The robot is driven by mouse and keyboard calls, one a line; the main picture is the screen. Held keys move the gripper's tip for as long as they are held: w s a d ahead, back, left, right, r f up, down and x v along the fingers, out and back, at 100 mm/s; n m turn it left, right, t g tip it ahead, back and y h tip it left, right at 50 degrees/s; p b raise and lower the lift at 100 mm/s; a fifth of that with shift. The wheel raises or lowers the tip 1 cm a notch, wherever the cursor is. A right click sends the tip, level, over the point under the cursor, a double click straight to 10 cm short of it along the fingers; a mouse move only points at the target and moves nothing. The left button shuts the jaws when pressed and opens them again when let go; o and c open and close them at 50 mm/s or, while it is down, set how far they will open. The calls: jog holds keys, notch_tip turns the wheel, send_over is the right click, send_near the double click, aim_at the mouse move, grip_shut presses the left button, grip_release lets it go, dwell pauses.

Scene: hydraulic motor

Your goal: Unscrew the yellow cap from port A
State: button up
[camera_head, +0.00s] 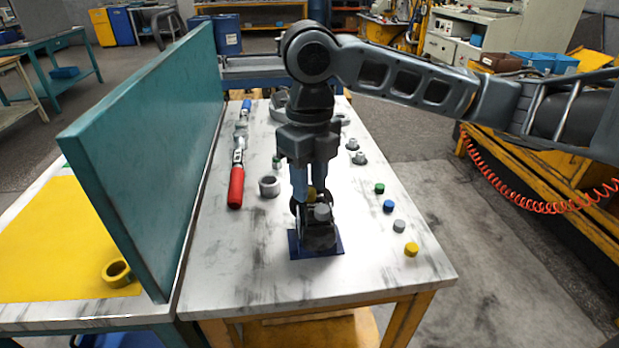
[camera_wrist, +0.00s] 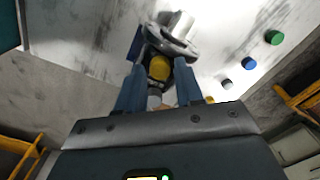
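The hydraulic motor (camera_head: 318,236), dark with a grey cylindrical part on top, stands on a dark blue base plate (camera_head: 334,246) on the table. It also shows in the wrist view (camera_wrist: 178,40). A yellow cap (camera_head: 311,193) sits at the top of the motor. In the wrist view the yellow cap (camera_wrist: 160,68) lies between the two blue fingers of my gripper (camera_wrist: 160,82). My gripper (camera_head: 311,188) points down at the motor. The fingers are apart, one on each side of the cap; whether they touch it is unclear. A grey cap (camera_wrist: 154,101) shows below the yellow one. Port lettering is not readable.
Loose green (camera_head: 379,188), blue (camera_head: 388,206), grey (camera_head: 399,226) and yellow (camera_head: 411,249) caps stand along the table's right side. A tall teal panel (camera_head: 150,150) bounds the left edge.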

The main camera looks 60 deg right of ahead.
jog(key=m+p, duration=0.1)
jog(key=m, duration=0.1)
jog(key=m+p, duration=0.1)
jog(key=m, duration=0.2)
jog(key=shift+r+m, duration=0.2)
jog(key=shift+m, duration=0.1)
jog(key=m+p, duration=0.1)
jog(key=m, duration=0.3)
jog(key=shift+f, duration=0.15)
jog(key=shift+c, duration=0.2)
grip_shut()
jog(key=shift+f+n+b, duration=0.15)
jog(key=shift+n+b, duration=1.45)
jog(key=shift+n, duration=0.4)
jog(key=shift+r+n+b, duration=0.2)
jog(key=shift+n+b, duration=0.15)
jog(key=shift+n, duration=0.55)
